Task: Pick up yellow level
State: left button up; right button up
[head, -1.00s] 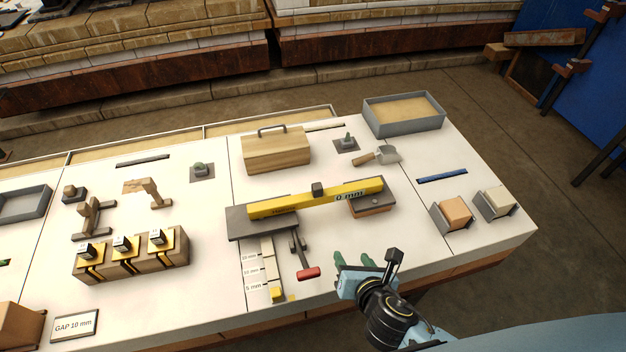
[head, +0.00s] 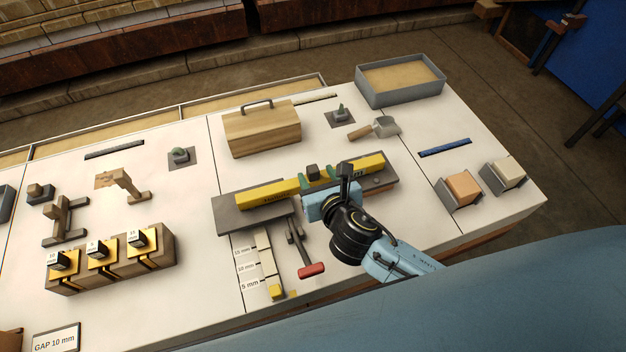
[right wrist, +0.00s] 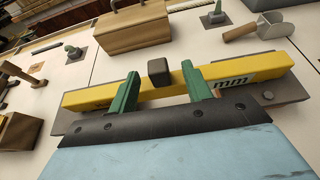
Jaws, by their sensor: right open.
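The yellow level (head: 268,192) lies across two dark grey slabs on the white table, with a small dark block (head: 312,171) on its top near the middle. It also spans the right wrist view (right wrist: 90,97). My right gripper (head: 318,177) is over the level's near side, close to the dark block. In the right wrist view its two green fingers (right wrist: 160,92) are apart, one on each side of the dark block, with nothing held between them. Whether the fingers touch the level is unclear. Part of the level is hidden behind my gripper. My left gripper is not in view.
Two brick samples on stands (head: 463,188) are at the right.

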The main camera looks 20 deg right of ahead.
aim_at(310, 167)
jog(key=b+x, duration=0.1)
jog(key=x, duration=0.3)
jog(key=shift+w+a, duration=0.1)
jog(key=shift+w+f, duration=0.15)
jog(key=shift+w, duration=0.25)
jog(key=shift+c, duration=1)
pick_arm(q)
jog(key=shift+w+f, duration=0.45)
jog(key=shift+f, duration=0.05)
pick_arm(e)
grip_shut()
